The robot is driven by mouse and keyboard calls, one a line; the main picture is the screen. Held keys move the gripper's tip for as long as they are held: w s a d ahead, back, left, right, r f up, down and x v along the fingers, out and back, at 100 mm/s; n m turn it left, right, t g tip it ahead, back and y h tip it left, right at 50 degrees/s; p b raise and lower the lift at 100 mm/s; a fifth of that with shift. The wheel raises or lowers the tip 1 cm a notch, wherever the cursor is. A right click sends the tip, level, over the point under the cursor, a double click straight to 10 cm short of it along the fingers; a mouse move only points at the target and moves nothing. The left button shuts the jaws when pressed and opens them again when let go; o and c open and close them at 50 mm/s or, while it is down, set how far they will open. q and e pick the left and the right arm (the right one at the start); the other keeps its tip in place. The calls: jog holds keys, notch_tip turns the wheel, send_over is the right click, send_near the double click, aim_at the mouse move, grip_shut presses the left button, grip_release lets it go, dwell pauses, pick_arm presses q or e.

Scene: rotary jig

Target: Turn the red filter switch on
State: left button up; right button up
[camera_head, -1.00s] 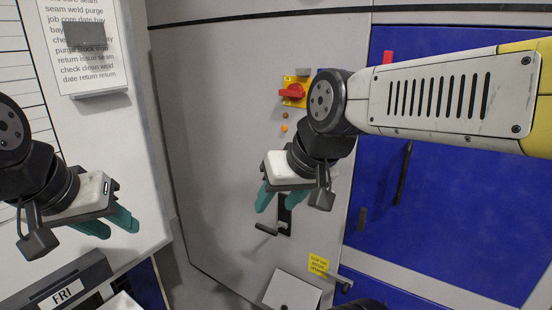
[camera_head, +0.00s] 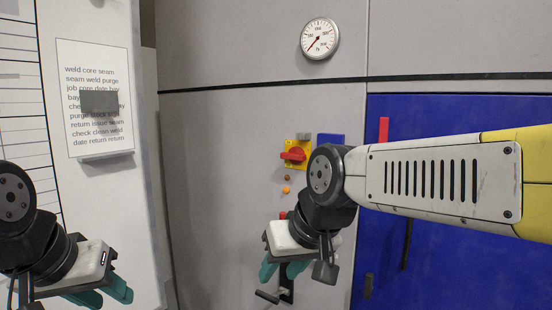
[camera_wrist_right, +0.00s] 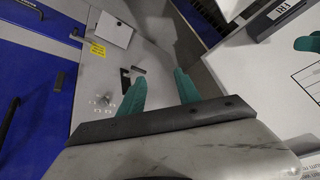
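The red filter switch (camera_head: 293,154) is a red rotary knob on a yellow plate on the grey cabinet front, with its handle lying roughly level. My right gripper (camera_head: 283,272) hangs below the switch, apart from it, in front of a black lever handle on the cabinet. Its two teal fingers stand apart with nothing between them in the right wrist view (camera_wrist_right: 160,92). My left gripper (camera_head: 104,294) is at the lower left by the white board, its teal fingers partly cut off by the frame's bottom edge. The switch does not show in the wrist view.
Orange and brown indicator lights (camera_head: 287,190) sit under the switch. A round gauge (camera_head: 320,38) is above. Blue doors (camera_head: 455,270) with a black handle are at right, behind my right arm. A printed sheet (camera_head: 92,140) is on the white board at left.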

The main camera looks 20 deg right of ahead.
jog(key=w+d+n+g+h, duration=0.2)
jog(key=w+d+h, duration=0.45)
jog(key=d, duration=0.25)
jog(key=n+t+h, duration=0.5)
jog(key=t+h, duration=0.3)
jog(key=h, duration=0.1)
send_near(291, 157)
jog(key=x, duration=0.9)
jog(key=shift+w+d, duration=0.15)
jog(key=shift+w, duration=0.05)
jog(key=shift+c, duration=0.2)
grip_shut()
